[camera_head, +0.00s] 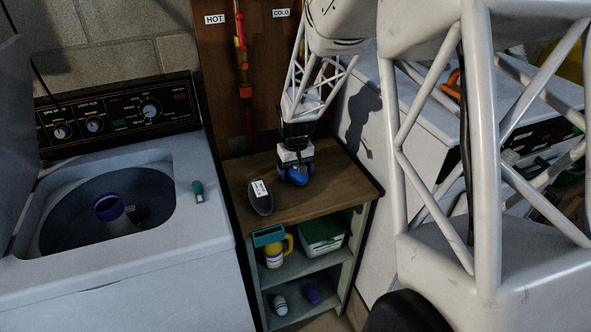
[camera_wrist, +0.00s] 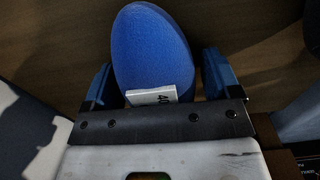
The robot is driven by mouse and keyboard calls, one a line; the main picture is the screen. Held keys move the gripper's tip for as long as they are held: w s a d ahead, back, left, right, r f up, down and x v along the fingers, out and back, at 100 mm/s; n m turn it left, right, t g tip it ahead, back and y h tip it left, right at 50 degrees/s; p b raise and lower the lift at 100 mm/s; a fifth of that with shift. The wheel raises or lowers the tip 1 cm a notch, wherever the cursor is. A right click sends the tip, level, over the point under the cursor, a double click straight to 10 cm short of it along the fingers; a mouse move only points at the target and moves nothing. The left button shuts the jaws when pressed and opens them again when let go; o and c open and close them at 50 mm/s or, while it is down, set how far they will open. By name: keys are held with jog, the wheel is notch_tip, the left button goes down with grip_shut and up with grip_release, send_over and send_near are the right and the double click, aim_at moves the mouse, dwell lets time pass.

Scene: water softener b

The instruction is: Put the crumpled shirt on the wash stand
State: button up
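I make out no crumpled shirt in either view. A small wooden-topped stand (camera_head: 325,188), perhaps the wash stand, is beside the washer. My gripper (camera_head: 296,178) points down low over its top, near the back. In the wrist view a blue oval thing (camera_wrist: 150,50) with a white tag marked "40" lies between the two blue fingers (camera_wrist: 158,85) of my gripper. The fingers stand wide apart, with a narrow gap showing at the right one. Whether the blue thing rests on the wood is hard to tell. A dark oval thing (camera_head: 262,203) with a white label lies left of my gripper.
The open washer (camera_head: 190,245) at left holds a purple-rimmed item (camera_head: 108,207); a small green-capped item (camera_head: 198,191) lies on its top. The tabletop's front right is clear.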

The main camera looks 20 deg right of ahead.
jog(key=shift+o, duration=0.4)
jog(key=shift+r, duration=0.1)
notch_tip(320, 180, up, 12)
jog(key=shift+r, duration=0.1)
dwell(0.5)
dwell(0.5)
jog(key=shift+s+a+r, duration=0.15)
jog(key=shift+s+r, duration=0.15)
jog(key=shift+s, duration=0.15)
jog(key=s+a+r+t, duration=0.1)
jog(key=s+a+r, duration=0.1)
jog(key=s, duration=0.8)
jog(key=s+a+r, duration=0.3)
jog(key=s, duration=0.8)
jog(key=s+a+r+t, duration=0.1)
jog(key=s+a+r, duration=0.2)
jog(key=s, duration=0.8)
jog(key=shift+s+a+t, duration=0.15)
jog(key=shift+s+t, duration=0.05)
jog(key=shift+t, duration=0.1)
